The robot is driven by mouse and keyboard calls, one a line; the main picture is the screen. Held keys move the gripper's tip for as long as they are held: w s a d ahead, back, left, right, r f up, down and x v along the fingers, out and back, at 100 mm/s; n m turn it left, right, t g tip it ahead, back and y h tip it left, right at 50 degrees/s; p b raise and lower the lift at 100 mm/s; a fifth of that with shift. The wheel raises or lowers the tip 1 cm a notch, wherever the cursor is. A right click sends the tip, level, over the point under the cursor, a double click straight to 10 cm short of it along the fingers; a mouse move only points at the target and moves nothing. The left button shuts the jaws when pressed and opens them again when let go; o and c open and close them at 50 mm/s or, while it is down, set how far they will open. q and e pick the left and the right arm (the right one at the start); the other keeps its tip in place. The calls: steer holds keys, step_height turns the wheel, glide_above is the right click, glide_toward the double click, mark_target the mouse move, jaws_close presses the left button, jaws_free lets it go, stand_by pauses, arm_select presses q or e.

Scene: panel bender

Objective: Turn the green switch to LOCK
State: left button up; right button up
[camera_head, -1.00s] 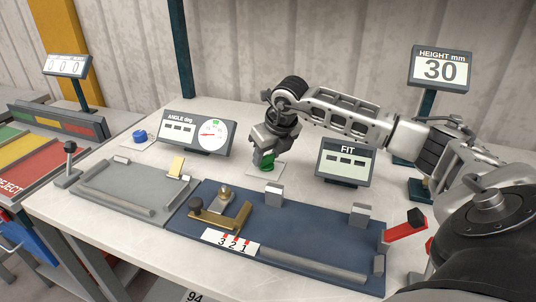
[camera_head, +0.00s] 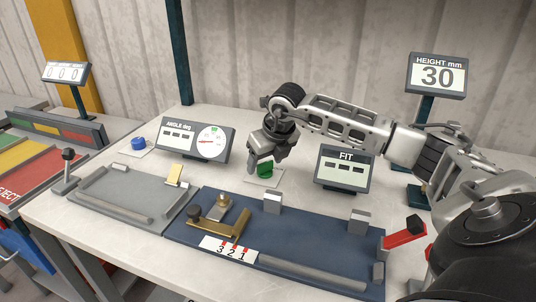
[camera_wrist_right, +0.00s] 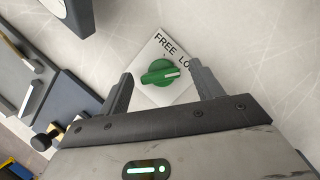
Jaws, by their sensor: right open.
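The green switch (camera_head: 265,169) sits on a small white plate on the table, below my right gripper (camera_head: 266,165). In the right wrist view, the green switch (camera_wrist_right: 159,73) shows between and beyond my open right fingers (camera_wrist_right: 160,88), which do not appear to touch it. Its white pointer line points right, toward the LOCK lettering (camera_wrist_right: 186,61) and away from the FREE lettering (camera_wrist_right: 165,43). The end of LOCK is hidden by the right finger. My left gripper is not in view.
The angle display (camera_head: 198,138) stands left of the switch, and the FIT display (camera_head: 344,170) stands right of it. The blue fixture plate (camera_head: 290,240) with metal blocks lies in front. A blue knob (camera_head: 138,143) is at the back left.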

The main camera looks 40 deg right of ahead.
arm_select(q)
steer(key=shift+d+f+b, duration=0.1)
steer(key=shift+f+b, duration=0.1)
steer(key=shift+b, duration=0.2)
arm_select(e)
steer(key=v, duration=1.6)
